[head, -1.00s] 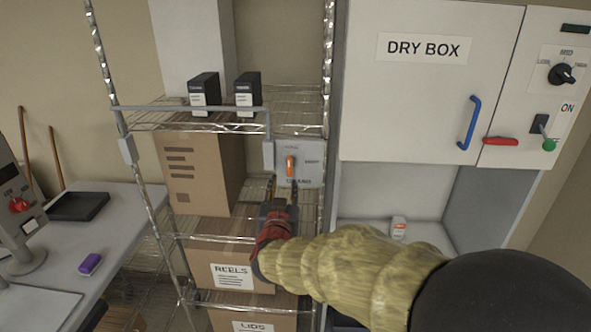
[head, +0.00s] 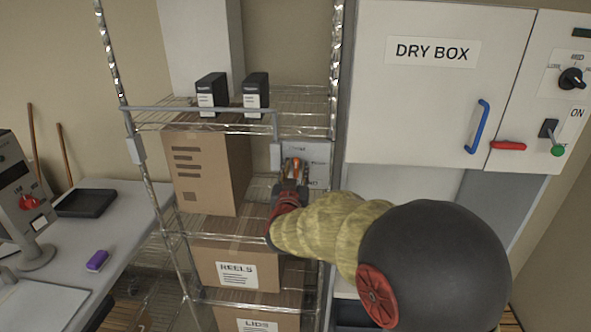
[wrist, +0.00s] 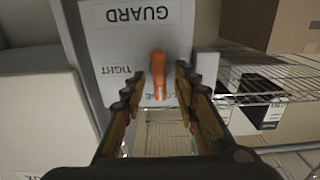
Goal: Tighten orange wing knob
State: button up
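The orange wing knob (wrist: 158,75) sits on a pale plate (wrist: 104,50) lettered GUARD and TIGHT, which appears upside down in the wrist view. In the head view the knob (head: 296,164) shows just past my fingertips, on the plate (head: 318,152) at the right side of the wire rack. My gripper (head: 291,178) points at it. In the wrist view my gripper (wrist: 155,82) is open, with one finger on each side of the knob's lower end. I cannot tell whether either finger touches it. Part of the plate's lettering is hidden by the fingers.
The wire rack (head: 150,128) holds cardboard boxes (head: 200,172) and two black-and-white packages (head: 256,92) left of the plate. The dry box cabinet (head: 420,110) with a blue handle (head: 477,127) stands at right. A grey table (head: 125,215) is at left.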

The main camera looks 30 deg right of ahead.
jog(key=shift+c, duration=0.6)
grip_shut()
jog(key=shift+m+b, duration=0.3)
jog(key=shift+b, duration=0.25)
jog(key=m+b, duration=0.1)
jog(key=b, duration=0.1)
jog(key=m+b, duration=0.1)
jog(key=b, duration=0.1)
jog(key=shift+s+d+f+m, duration=0.1)
jog(key=shift+f+m, duration=0.15)
jog(key=shift+m, duration=0.05)
jog(key=m+b, duration=0.3)
jog(key=b, duration=0.2)
jog(key=shift+m, duration=0.3)
jog(key=m+b, duration=0.5)
jog(key=b, duration=0.1)
jog(key=shift+s+d+f+b, duration=0.1)
jog(key=shift+d+b, duration=0.05)
jog(key=shift+b, duration=0.15)
jog(key=m+b, duration=0.5)
jog(key=m, duration=0.1)
